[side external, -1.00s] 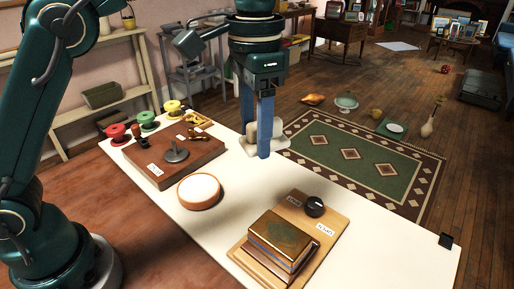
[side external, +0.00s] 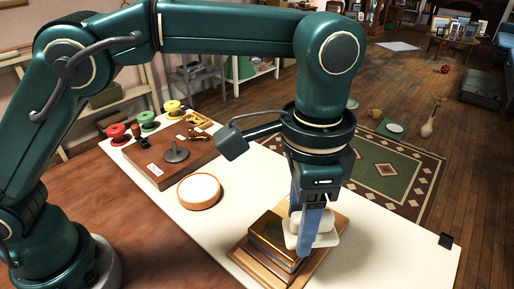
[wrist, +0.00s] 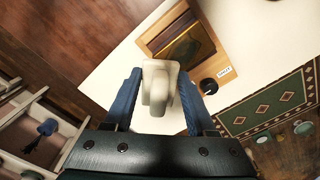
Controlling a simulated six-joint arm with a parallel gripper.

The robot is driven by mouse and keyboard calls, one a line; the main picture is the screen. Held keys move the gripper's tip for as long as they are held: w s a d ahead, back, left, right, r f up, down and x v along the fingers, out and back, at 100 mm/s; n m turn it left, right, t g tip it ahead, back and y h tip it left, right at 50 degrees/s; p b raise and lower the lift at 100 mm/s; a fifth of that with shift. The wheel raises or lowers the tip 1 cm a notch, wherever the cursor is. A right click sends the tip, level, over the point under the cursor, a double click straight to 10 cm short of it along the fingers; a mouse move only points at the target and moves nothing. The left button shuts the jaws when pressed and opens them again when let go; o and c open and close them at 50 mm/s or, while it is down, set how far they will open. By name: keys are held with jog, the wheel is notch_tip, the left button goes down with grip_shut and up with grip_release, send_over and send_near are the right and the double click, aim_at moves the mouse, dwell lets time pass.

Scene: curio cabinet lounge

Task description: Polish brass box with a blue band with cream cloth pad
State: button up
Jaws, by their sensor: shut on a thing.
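The brass box (side external: 268,232) with a blue band sits on a wooden board (side external: 248,266) at the table's front. Its dark-centred brass lid (wrist: 184,46) shows in the wrist view, with the board (wrist: 157,37) around it. My gripper (side external: 306,238) is shut on the cream cloth pad (side external: 324,236), which has a block-like grip on top. The pad also shows between the blue fingers in the wrist view (wrist: 158,92). In the side view the pad overlaps the box's right edge; I cannot tell whether they touch.
A black knob (wrist: 208,86) and a label (wrist: 225,71) are on the board near the box. A round wooden-rimmed dish (side external: 200,204) stands left of the box. A brown board (side external: 150,177) with a grey-handled piece and several coloured spools (side external: 172,108) are farther back.

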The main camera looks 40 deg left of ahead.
aim_at(294, 254)
notch_tip(294, 254, down, 4)
jog(key=shift+f, duration=0.15)
jog(key=shift+a+f, duration=0.2)
jog(key=shift+a, duration=3.55)
jog(key=shift+d, duration=3.75)
jog(key=shift+r, duration=4.05)
jog(key=shift+f, duration=0.15)
